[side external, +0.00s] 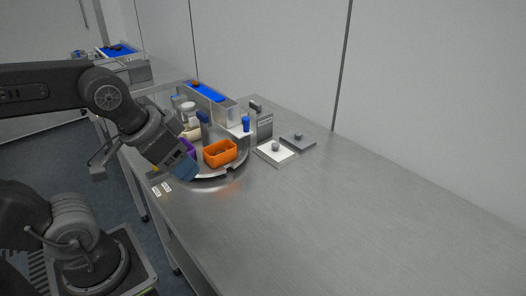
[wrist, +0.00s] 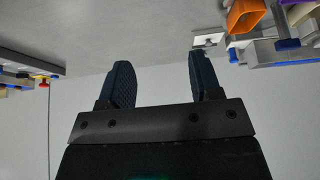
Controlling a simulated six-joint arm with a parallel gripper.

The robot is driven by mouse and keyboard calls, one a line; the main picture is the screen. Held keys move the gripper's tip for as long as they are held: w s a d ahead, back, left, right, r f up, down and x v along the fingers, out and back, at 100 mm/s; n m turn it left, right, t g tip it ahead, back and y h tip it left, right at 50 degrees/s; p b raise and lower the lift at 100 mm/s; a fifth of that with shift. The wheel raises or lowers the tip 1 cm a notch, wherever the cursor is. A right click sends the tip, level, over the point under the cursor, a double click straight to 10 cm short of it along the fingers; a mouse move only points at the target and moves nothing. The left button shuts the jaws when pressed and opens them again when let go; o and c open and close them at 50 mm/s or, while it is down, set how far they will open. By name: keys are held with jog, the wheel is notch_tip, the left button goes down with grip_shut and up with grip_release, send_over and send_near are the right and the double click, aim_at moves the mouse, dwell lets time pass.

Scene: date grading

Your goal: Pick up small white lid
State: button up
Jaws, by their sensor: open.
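The small white lid (side external: 268,155) is a flat square plate with a grey knob, lying on the steel table right of the round tray. In the wrist view the lid (wrist: 204,42) shows near the top, just beyond the tip of the right finger, which seems to cover part of it. My gripper (side external: 183,170) is tilted down at the tray's front left edge, well left of the lid. In the wrist view my gripper (wrist: 160,65) has its fingers apart with nothing between them.
A grey lid (side external: 305,144) with a knob lies just behind the white one. An orange container (side external: 220,152) stands on the round tray (side external: 208,175), between gripper and lid. A grey block (side external: 264,127) and a conveyor with a blue belt (side external: 207,92) stand behind. The table's right side is clear.

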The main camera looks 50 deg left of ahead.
jog(key=w+a+r+n+g+y, duration=0.1)
jog(key=w+r+n, duration=0.1)
jog(key=w, duration=0.4)
jog(key=w+a+r+n, duration=0.1)
jog(key=w+n, duration=0.1)
jog(key=w, duration=0.3)
jog(key=n+g+y, duration=0.2)
jog(key=n+y, duration=0.1)
jog(key=n, duration=0.4)
send_over(276, 144)
jog(key=s+d, duration=0.1)
jog(key=d, duration=0.2)
jog(key=f, duration=1.7)
jog(key=shift+a+f, duration=0.2)
jog(key=shift+f, duration=0.05)
jog(key=shift+s+a+x, duration=0.1)
jog(key=shift+s+x, duration=0.05)
jog(key=shift+x, duration=1.25)
jog(key=shift+s+a+x, duration=0.1)
jog(key=shift+a+x, duration=0.05)
jog(key=shift+x, duration=1.25)
jog(key=shift+c, duration=0.3)
jog(key=c, duration=0.9)
jog(key=shift+r, duration=0.1)
jog(key=shift+c, duration=0.2)
